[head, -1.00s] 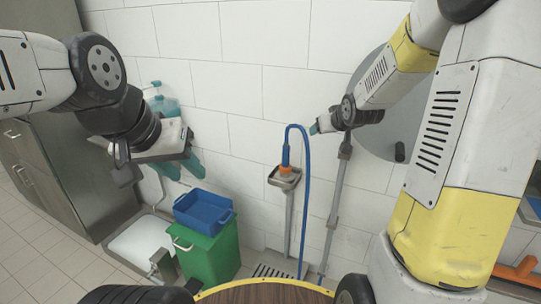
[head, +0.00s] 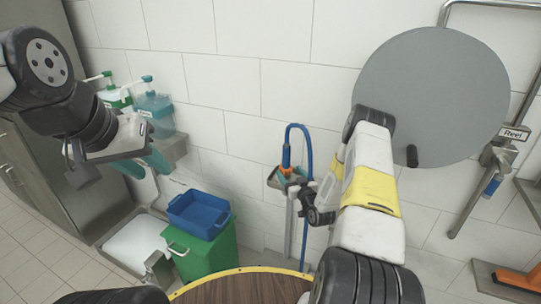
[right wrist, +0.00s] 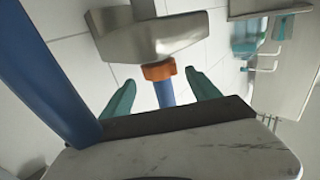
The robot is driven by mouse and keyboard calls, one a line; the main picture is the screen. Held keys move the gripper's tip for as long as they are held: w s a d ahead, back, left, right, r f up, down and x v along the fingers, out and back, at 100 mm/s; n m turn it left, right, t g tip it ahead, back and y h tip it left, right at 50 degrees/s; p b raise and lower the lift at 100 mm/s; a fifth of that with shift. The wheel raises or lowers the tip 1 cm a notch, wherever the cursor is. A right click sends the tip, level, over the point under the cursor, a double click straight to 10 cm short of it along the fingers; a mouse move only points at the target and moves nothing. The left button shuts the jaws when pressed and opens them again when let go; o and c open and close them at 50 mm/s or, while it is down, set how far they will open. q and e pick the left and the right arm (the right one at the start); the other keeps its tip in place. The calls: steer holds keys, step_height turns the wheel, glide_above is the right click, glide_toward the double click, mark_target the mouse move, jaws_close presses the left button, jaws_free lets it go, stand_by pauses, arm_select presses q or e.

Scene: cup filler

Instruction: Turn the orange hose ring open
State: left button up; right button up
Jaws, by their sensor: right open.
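The orange hose ring (right wrist: 158,71) shows in the right wrist view, around the joint between the blue hose end (right wrist: 165,93) and a grey metal fitting (right wrist: 150,38). In the head view the orange ring (head: 287,171) sits on top of the grey stand, beside my right gripper (head: 296,185). My right gripper (right wrist: 160,95) is open, its teal fingers on either side of the blue hose end, fingertips close to the ring. I cannot tell whether they touch it. My left gripper (head: 130,165) hangs at the left with teal fingers; they look apart, with nothing seen between them.
The blue hose (head: 307,150) loops up and down beside the stand. A green bin (head: 205,255) with a blue crate (head: 200,213) stands left. A large grey reel disc (head: 440,95) is on the wall at right. A round wooden top (head: 245,288) is in front.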

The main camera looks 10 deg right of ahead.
steer(key=w, duration=0.3)
steer(key=w+a, duration=0.1)
steer(key=w, duration=0.3)
steer(key=shift+w+a, duration=0.2)
steer(key=shift+w, duration=0.05)
steer(key=c, duration=1.4)
steer(key=shift+o, duration=0.2)
steer(key=shift+y, duration=0.3)
steer(key=n+g+y, duration=0.1)
steer(key=n+y, duration=0.1)
steer(key=n+g+y, duration=0.1)
steer(key=n+y, duration=0.1)
steer(key=y, duration=0.1)
steer(key=a+n+g+y, duration=0.1)
steer(key=y, duration=0.1)
steer(key=shift+s+a+n+g, duration=0.1)
steer(key=shift+s+n+g, duration=0.2)
steer(key=shift+n, duration=0.1)
steer(key=n+g+y, duration=0.3)
steer(key=shift+s+a+f+g+y, duration=0.1)
steer(key=shift+s+a+g+y, duration=0.2)
steer(key=shift+a+y, duration=0.1)
steer(key=shift+s+a+n+g+y, duration=0.1)
steer(key=shift+s+n+g+y, duration=0.15)
steer(key=shift+n+g+y, duration=0.9)
steer(key=shift+g+h, duration=0.35)
